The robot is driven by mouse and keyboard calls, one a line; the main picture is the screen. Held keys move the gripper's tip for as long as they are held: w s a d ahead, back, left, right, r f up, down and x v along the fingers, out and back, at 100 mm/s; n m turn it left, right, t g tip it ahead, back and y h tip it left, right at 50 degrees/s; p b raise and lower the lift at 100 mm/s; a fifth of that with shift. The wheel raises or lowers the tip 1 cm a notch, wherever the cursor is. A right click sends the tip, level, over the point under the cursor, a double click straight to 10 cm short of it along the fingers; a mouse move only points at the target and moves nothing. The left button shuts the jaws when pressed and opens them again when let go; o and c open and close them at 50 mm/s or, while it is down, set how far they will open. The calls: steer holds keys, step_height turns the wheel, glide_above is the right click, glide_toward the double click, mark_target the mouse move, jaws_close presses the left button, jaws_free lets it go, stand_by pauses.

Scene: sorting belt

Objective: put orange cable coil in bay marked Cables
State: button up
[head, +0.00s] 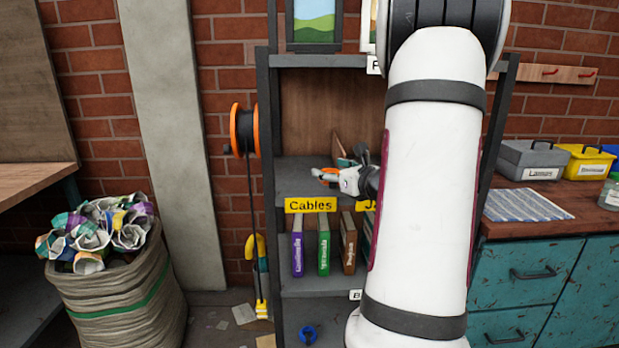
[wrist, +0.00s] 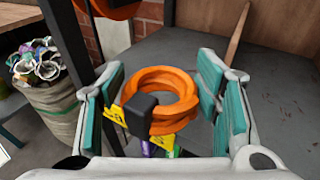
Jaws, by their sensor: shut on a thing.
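The orange cable coil (head: 328,174) (wrist: 164,82) has a black clip on its near side in the wrist view. My gripper (head: 343,180) (wrist: 158,90) is shut on the coil, with teal-padded fingers on either side. It holds the coil at the front of the grey shelf bay (head: 292,178) (wrist: 263,75) above the yellow Cables label (head: 311,204). The label is partly hidden behind the coil and clip in the wrist view. I cannot tell whether the coil touches the shelf.
A wooden divider (head: 340,146) (wrist: 237,32) stands right of the coil. Several books (head: 323,245) stand on the shelf below. An orange reel (head: 244,130) hangs left of the shelf. The bay's floor behind the coil looks clear. My arm hides the shelf's right side.

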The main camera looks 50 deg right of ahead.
mark_target(337, 185)
steer(key=x, duration=0.6)
steer(key=b+x, duration=0.1)
steer(key=x, duration=0.2)
steer(key=shift+w+a+r, duration=0.2)
steer(key=shift+w, duration=0.25)
steer(key=shift+f+b, duration=0.55)
steer(key=shift+f, duration=1.25)
steer(key=shift+r, duration=0.1)
steer(key=o, duration=1.3)
steer(key=shift+c, duration=0.2)
steer(key=p+v, duration=0.1)
steer(key=v, duration=1.1)
steer(key=shift+p, duration=0.3)
